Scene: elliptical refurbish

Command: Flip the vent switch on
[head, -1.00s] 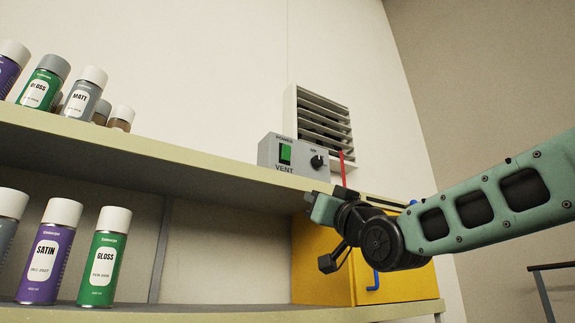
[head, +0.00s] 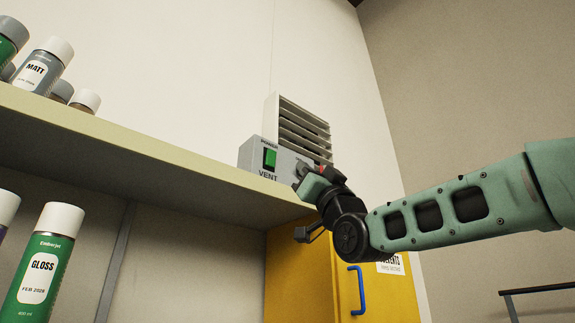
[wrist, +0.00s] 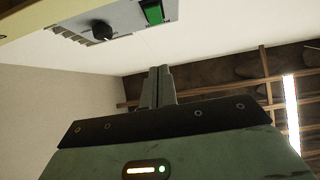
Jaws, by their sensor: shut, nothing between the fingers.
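The grey vent control box (head: 256,157) stands on the upper shelf, with "POWER" above a green rocker switch (head: 269,158) and "VENT" below it. The switch also shows in the wrist view (wrist: 153,12), beside a black knob (wrist: 102,32) on the same box face. I cannot tell which way the rocker is set. My gripper (head: 300,178) is in front of the box's right end in the head view and hides the knob there. In the wrist view its fingers (wrist: 161,72) are shut together and empty, apart from the switch.
The shelf edge (head: 150,150) runs just below the box. A louvred vent (head: 303,130) is on the wall behind. Spray cans (head: 45,65) stand to the left on both shelves. A yellow cabinet (head: 300,270) with a blue handle (head: 357,290) is below my arm.

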